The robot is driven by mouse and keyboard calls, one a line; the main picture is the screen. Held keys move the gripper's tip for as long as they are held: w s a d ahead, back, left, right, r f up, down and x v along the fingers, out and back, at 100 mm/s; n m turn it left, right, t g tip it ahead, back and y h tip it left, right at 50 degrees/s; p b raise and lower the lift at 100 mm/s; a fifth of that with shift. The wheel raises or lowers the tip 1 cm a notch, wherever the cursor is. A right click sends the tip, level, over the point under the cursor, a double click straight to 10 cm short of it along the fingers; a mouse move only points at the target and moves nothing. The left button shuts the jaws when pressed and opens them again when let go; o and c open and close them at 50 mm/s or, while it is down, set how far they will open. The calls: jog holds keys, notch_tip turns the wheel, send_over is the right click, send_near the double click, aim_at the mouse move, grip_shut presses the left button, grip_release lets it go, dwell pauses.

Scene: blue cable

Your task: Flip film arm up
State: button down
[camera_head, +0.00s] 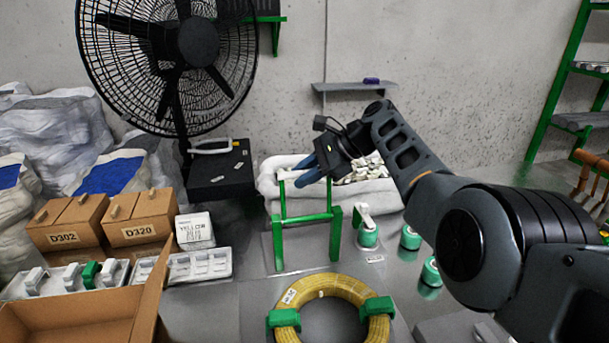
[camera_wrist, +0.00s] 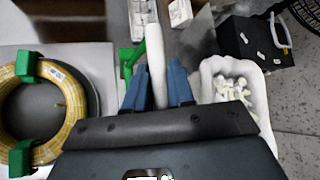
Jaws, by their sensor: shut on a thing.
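The film arm (camera_head: 282,199) is a slim green frame with a pale roller bar across its top. In the head view it stands roughly upright above two green posts (camera_head: 336,232) and a green crossbar. My gripper (camera_head: 303,172) is at the top of the arm, coming in from the upper right. In the wrist view the pale roller bar (camera_wrist: 154,38) runs between the two blue fingers of my gripper (camera_wrist: 158,68), which are shut on it. The far end of the bar and the arm's right side are partly hidden.
A yellow cable coil (camera_head: 290,300) with green clamps lies in front of the stand. Green-and-white spools (camera_head: 410,238) stand to the right. An open cardboard box (camera_head: 150,300) and labelled boxes are at left. A white padded bin (camera_head: 375,194) is behind, with a large fan (camera_head: 198,42) at back left.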

jog(key=shift+w, duration=0.1)
dwell(0.4)
jog(key=c, duration=1.1)
grip_release()
jog(key=shift+v, duration=3.85)
